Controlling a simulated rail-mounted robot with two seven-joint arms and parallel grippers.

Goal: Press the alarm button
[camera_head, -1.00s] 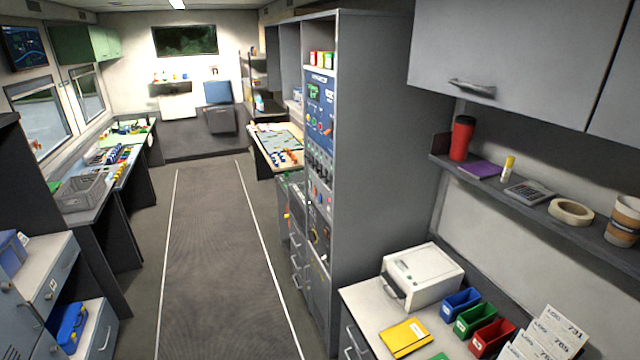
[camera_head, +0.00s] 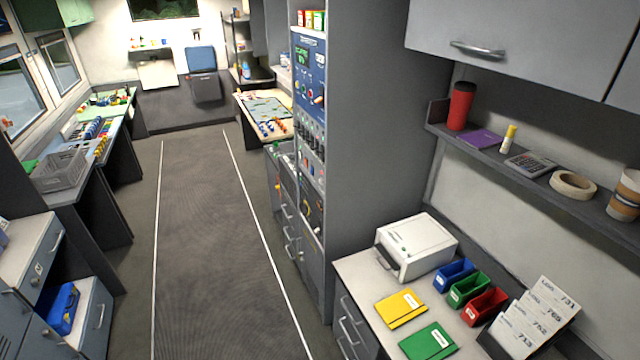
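A tall grey rack holds a blue control panel (camera_head: 310,75) with a small green screen, a few knobs and coloured buttons. A small red control (camera_head: 318,97) shows on the panel's lower right part. It is too small to tell whether it is the alarm button. Rows of switches (camera_head: 311,138) sit below the panel. Neither of my grippers is in the view.
The right counter holds a white box-shaped device (camera_head: 418,247), coloured bins (camera_head: 468,292) and notebooks (camera_head: 402,308). A shelf (camera_head: 550,185) and wall cabinet (camera_head: 520,40) hang above. Left desks hold a grey crate (camera_head: 60,172).

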